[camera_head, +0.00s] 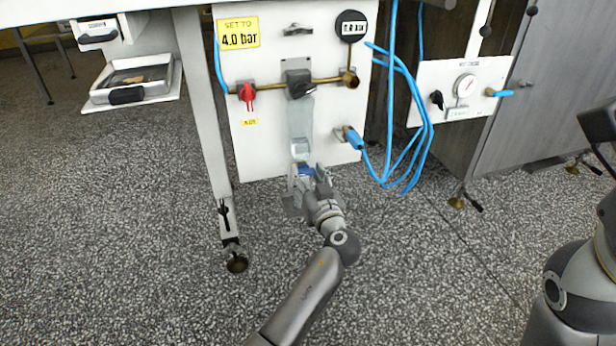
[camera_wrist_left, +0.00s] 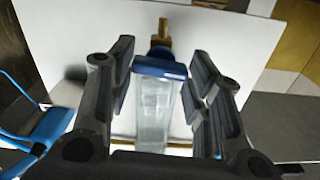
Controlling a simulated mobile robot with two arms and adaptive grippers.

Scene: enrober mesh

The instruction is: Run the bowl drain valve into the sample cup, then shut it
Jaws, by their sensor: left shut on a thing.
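My left gripper (camera_head: 306,175) is low in front of the white panel, just under the clear filter bowl (camera_head: 301,120). The valve cannot be made out in the head view. Dark parts of my right gripper (camera_head: 600,123) show at the right edge, cut off, their opening unclear.
The panel (camera_head: 262,150) carries a red-handled valve (camera_head: 247,94), a dark regulator (camera_head: 298,80), a round gauge (camera_head: 351,26) and a yellow "4.0 bar" sign (camera_head: 238,32). Blue hoses (camera_head: 410,150) hang to its right. A table leg (camera_head: 205,110) stands left. The speckled floor in front is clear.

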